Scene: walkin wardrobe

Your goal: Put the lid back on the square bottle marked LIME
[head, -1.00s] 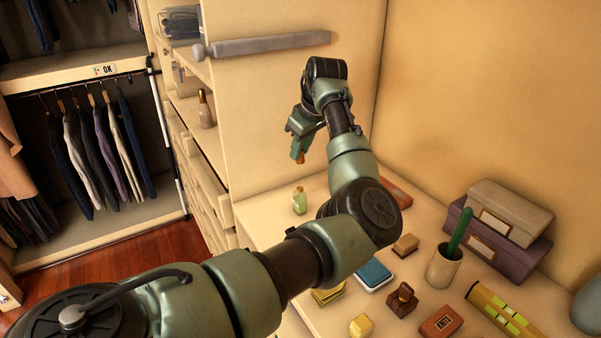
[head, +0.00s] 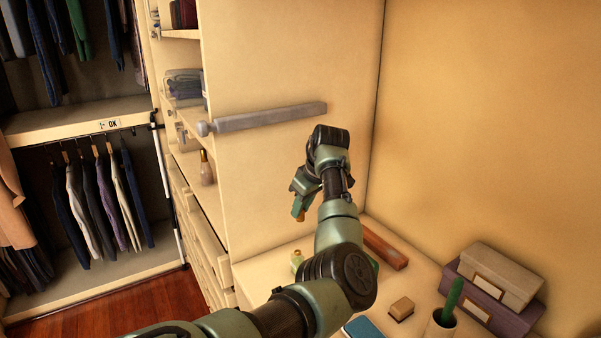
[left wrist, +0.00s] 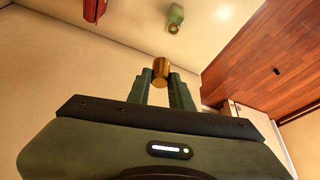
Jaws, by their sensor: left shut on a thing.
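A small pale green bottle (head: 297,259) stands on the counter in the head view, partly behind my left arm. It has no lid on its neck, and no marking is readable. It also shows at the top of the left wrist view (left wrist: 175,19). My left gripper (head: 299,208) points down above the bottle, clear of it. It is shut on a gold-brown cylindrical lid (left wrist: 161,68), which sticks out past the fingertips in the left wrist view. My right gripper is not in view.
On the counter are a red-brown box (head: 385,247), a small tan block (head: 401,309), a blue item (head: 361,327), a cup (head: 440,325) and stacked boxes (head: 497,278). A grey rail (head: 270,117) is on the panel behind. Shelves and drawers stand left.

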